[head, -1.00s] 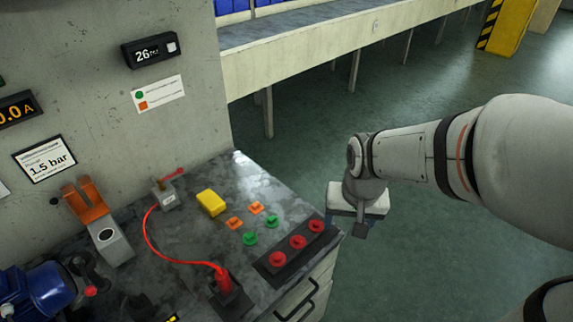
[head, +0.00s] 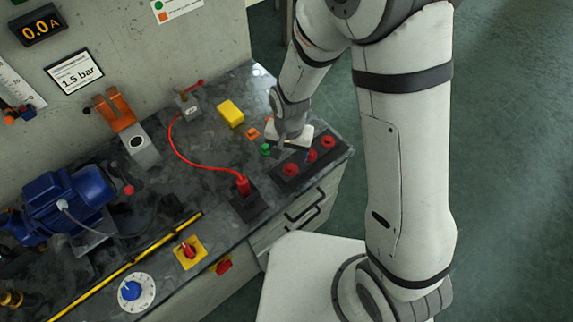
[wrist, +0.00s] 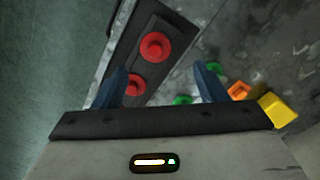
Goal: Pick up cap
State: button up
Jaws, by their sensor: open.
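My gripper (wrist: 161,70) is open and empty, with two blue fingers spread above the bench. Red caps (wrist: 156,46) sit on a black strip toward the left finger; one lies close beside that finger. They also show in the head view (head: 312,156). Green caps (wrist: 214,68) lie by the right finger, one partly hidden behind the gripper body. One green cap (head: 266,149) shows in the head view, left of the gripper. An orange cap (wrist: 240,91) lies just beyond the right finger and also shows in the head view (head: 252,134).
A yellow block (head: 230,113) lies behind the caps. A red cable (head: 181,155) runs from a grey box (head: 187,104) to a red plug (head: 243,185). A blue pump motor (head: 68,197) and an orange-topped clamp (head: 115,110) stand left. The bench front edge is near the black strip.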

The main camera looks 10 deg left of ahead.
aim_at(291, 167)
jog(key=shift+s+d+f+p, duration=0.15)
jog(key=shift+f+p, duration=0.25)
jog(key=shift+f, duration=0.95)
jog(key=shift+s+d+f+p, duration=0.15)
jog(key=shift+f+p, duration=0.2)
jog(key=shift+f, duration=1)
jog(key=shift+w, duration=0.1)
jog(key=shift+c, duration=0.5)
grip_shut()
